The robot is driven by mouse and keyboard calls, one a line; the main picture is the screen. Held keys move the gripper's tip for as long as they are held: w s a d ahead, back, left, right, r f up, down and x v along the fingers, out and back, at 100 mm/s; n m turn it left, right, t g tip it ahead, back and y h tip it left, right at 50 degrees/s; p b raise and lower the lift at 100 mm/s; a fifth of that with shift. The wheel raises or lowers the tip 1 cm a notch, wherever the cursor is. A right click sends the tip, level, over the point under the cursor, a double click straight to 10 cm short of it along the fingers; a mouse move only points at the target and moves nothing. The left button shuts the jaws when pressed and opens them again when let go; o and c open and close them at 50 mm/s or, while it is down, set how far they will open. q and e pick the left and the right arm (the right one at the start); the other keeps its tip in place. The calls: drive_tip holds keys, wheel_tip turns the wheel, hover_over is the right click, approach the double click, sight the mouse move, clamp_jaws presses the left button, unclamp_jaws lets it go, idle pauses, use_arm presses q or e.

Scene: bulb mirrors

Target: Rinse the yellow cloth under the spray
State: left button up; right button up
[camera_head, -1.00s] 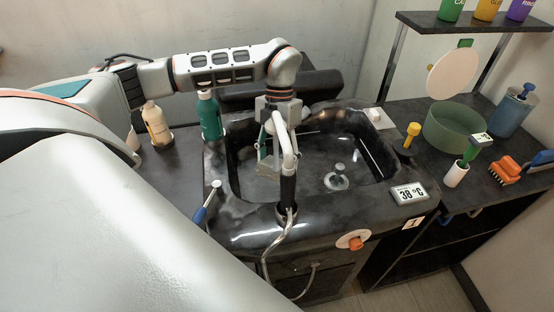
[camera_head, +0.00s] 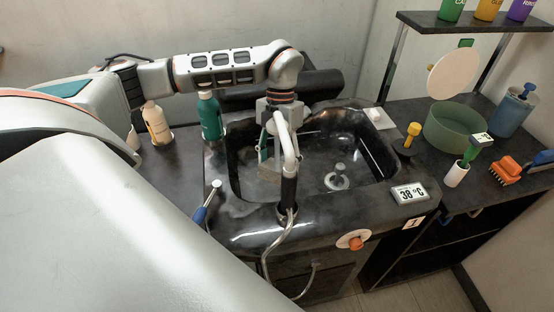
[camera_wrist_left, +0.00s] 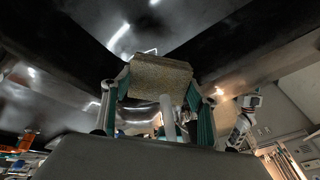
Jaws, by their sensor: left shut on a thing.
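My left gripper (camera_head: 265,156) reaches down into the dark sink (camera_head: 236,180), behind the tap. In the left wrist view its teal-padded fingers (camera_wrist_left: 158,100) are shut on a folded, dull yellow-tan cloth (camera_wrist_left: 160,76). The cloth shows in the head view as a small tan patch (camera_head: 269,174) below the fingers, partly hidden by the tap. The white-and-black spray tap (camera_head: 289,160) rises at the sink's front edge and arches over the basin. I cannot make out any running water. My right gripper is not in view.
A blue-handled lever (camera_head: 205,205) stands at the sink's left front. A display reading 38 °C (camera_head: 409,194) and an orange knob (camera_head: 355,243) sit at the right front. Bottles (camera_head: 209,117) stand left, a green bowl (camera_head: 454,127) right. The basin's right side is clear around the drain (camera_head: 337,178).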

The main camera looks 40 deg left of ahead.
use_arm(q)
drive_tip(key=shift+w+a, duration=0.1)
drive_tip(key=shift+w+a, duration=0.2)
drive_tip(key=shift+a, duration=0.05)
drive_tip(key=shift+s, duration=0.1)
drive_tip(key=shift+s+d, duration=0.2)
drive_tip(key=shift+d, duration=0.15)
drive_tip(key=shift+w+a, duration=0.1)
drive_tip(key=shift+a, duration=0.05)
idle(0.4)
drive_tip(key=shift+w+a, duration=0.2)
drive_tip(key=shift+a, duration=0.05)
drive_tip(key=w+d, duration=0.4)
drive_tip(key=w, duration=0.2)
idle(0.7)
drive_tip(key=shift+a, duration=0.1)
idle(0.5)
